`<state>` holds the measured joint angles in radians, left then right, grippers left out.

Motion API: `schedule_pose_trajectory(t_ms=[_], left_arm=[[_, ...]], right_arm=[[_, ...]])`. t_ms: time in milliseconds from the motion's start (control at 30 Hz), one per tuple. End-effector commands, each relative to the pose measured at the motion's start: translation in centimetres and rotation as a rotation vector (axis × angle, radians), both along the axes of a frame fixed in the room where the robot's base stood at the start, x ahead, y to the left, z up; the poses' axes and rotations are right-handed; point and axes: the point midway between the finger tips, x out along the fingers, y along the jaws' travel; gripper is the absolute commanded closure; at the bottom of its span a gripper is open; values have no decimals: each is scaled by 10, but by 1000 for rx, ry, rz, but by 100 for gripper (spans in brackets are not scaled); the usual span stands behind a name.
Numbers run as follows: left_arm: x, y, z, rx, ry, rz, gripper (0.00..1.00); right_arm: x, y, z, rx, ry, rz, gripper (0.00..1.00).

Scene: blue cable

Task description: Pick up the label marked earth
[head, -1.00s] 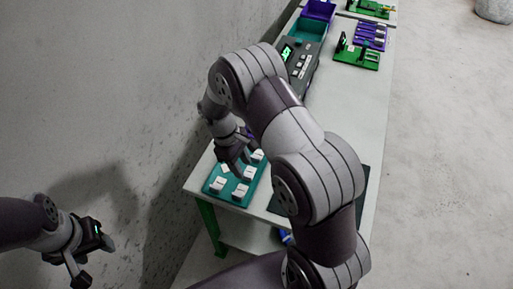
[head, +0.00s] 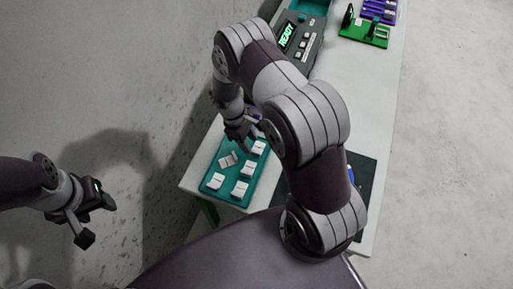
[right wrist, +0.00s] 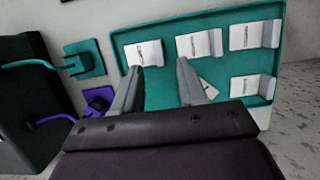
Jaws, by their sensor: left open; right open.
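Several white labels lie on a teal tray (head: 228,174) at the near end of the bench. The head view shows a back-right label (head: 258,147), a turned label (head: 228,160), a middle-right label (head: 249,170) and front labels (head: 239,189) (head: 216,181). Their print is too small to read, so I cannot tell which is earth. My right gripper (head: 241,138) is open and empty at the tray's back edge. In the right wrist view its fingers (right wrist: 157,80) spread over the tray; the right finger partly hides the turned label (right wrist: 208,91). My left gripper (head: 96,220) is open and empty, left of the bench.
A dark device reading READY (head: 293,42) stands behind the tray. A dark mat (head: 363,172) lies to its right, partly behind my right arm. Green (head: 367,33) and purple (head: 380,10) fixtures stand at the back right. The bench's right strip (head: 375,110) is clear.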

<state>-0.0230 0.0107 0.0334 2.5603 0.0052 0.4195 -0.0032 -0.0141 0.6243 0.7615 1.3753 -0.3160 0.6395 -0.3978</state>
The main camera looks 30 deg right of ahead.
Motion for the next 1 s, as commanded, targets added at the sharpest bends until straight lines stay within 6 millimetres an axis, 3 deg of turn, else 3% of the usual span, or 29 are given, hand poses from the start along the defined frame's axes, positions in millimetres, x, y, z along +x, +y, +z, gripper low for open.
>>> schedule_pose_trajectory(t_ms=[100,200,467,500,600,1000], left_arm=[[0,0,13,0,0,0,47],[0,0,14,0,-1,0,47],[0,0,13,0,0,0,47],[0,0,13,0,0,0,47],[0,0,13,0,0,0,47],[0,0,13,0,0,0,47]], right_arm=[[-9,-8,-17,0,6,-1,58],[-12,-10,-35,0,4,-1,58],[-13,-12,-43,0,1,0,58],[-13,-12,-43,0,1,0,65],[-13,-12,-43,0,1,0,98],[-12,-12,-40,1,0,-1,100]])
